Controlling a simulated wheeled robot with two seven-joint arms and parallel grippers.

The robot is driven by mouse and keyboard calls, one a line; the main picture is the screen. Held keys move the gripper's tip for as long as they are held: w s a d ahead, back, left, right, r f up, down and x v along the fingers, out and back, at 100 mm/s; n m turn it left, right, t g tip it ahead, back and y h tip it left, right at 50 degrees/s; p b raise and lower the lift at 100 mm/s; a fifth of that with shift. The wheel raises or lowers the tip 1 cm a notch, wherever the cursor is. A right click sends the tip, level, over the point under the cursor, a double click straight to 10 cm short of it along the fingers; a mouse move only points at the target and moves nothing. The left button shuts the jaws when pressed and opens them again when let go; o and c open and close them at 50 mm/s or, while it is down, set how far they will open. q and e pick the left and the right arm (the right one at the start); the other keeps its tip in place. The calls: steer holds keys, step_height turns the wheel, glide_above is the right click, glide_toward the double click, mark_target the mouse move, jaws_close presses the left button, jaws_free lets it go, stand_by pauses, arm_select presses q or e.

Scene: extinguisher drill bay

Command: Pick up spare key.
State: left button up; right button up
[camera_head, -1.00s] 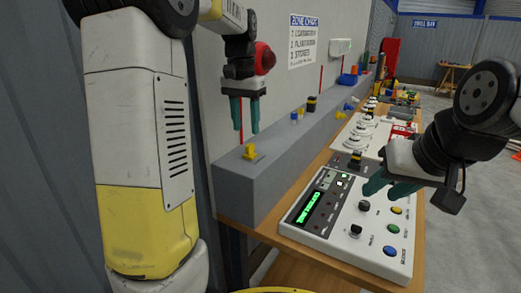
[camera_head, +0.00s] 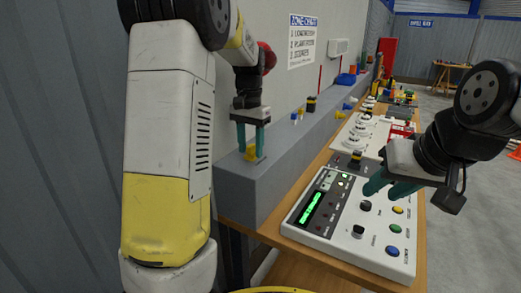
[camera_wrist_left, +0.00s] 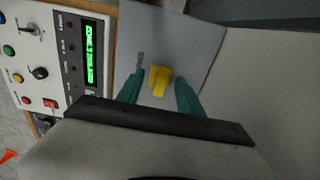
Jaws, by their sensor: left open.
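The spare key is most likely the small piece with a yellow head (camera_head: 250,152) on the near end of the grey ledge (camera_head: 290,150). In the left wrist view the yellow head (camera_wrist_left: 159,80) lies between the fingers, with a small grey metal part beside it. My left gripper (camera_head: 251,155) is open and points down, its teal fingers on either side of the yellow head. Contact cannot be seen. My right gripper (camera_head: 388,190) hangs above the control panel; its teal fingers overlap in the view, and it shows nothing held.
The white control panel (camera_head: 340,225) with a green display, knobs and buttons sits on the wooden bench right of the ledge. Other small blue, yellow and black items (camera_head: 311,104) stand farther along the ledge. The grey wall rises close behind it.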

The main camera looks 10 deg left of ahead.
arm_select(q)
jaws_close()
steer(key=shift+r, duration=0.1)
